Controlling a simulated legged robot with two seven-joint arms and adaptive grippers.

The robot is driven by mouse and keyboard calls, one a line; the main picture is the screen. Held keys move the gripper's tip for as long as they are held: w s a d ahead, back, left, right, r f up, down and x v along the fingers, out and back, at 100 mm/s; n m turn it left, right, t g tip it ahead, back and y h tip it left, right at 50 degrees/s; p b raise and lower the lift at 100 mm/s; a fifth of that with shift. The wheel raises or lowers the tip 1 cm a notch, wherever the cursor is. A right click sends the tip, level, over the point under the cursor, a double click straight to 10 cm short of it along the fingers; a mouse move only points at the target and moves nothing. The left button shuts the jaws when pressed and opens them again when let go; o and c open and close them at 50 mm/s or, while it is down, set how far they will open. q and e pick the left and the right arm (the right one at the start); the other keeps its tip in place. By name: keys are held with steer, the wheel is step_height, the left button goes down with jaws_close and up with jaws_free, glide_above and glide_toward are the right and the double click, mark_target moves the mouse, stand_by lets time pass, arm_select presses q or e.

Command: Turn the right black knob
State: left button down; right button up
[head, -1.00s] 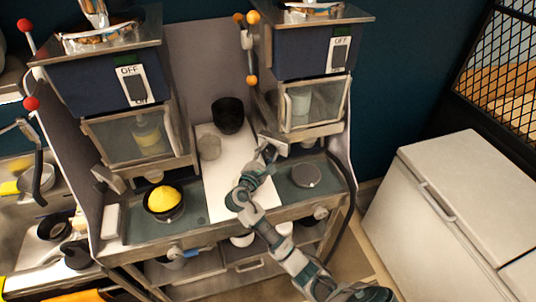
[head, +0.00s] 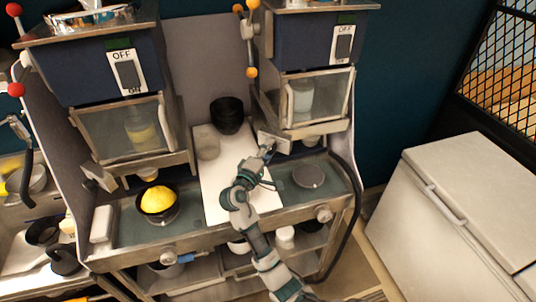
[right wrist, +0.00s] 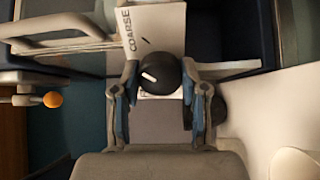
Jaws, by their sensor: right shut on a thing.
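The right black knob (right wrist: 160,75) is round with a white pointer mark. In the right wrist view it sits between the two fingers of my right gripper (right wrist: 160,88), on a panel lettered "COARSE" (right wrist: 128,30). The fingers are closed on its two sides. The pointer mark points up and to the left in that view. In the head view my right gripper (head: 266,148) is at the angled grey plate (head: 276,142) under the right machine (head: 305,60). The knob is hidden there. My left gripper is not in view.
The left machine (head: 105,75) stands at the left. A black bowl of yellow powder (head: 158,200) is below it. Dark stacked bowls (head: 227,116) stand on a white board (head: 212,182). A round scale plate (head: 308,177) lies right of my arm. A white chest (head: 440,210) is at the right.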

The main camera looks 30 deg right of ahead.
steer(key=shift+f+m+b, duration=0.45)
steer(key=shift+f+m, duration=0.1)
steer(key=shift+m, duration=0.15)
steer(key=shift+r, duration=0.1)
steer(key=o, duration=1)
steer(key=shift+o, duration=0.7)
steer(key=shift+a+r, duration=0.1)
steer(key=shift+r, duration=0.05)
steer(key=shift+r, duration=0.1)
steer(key=v, duration=1.2)
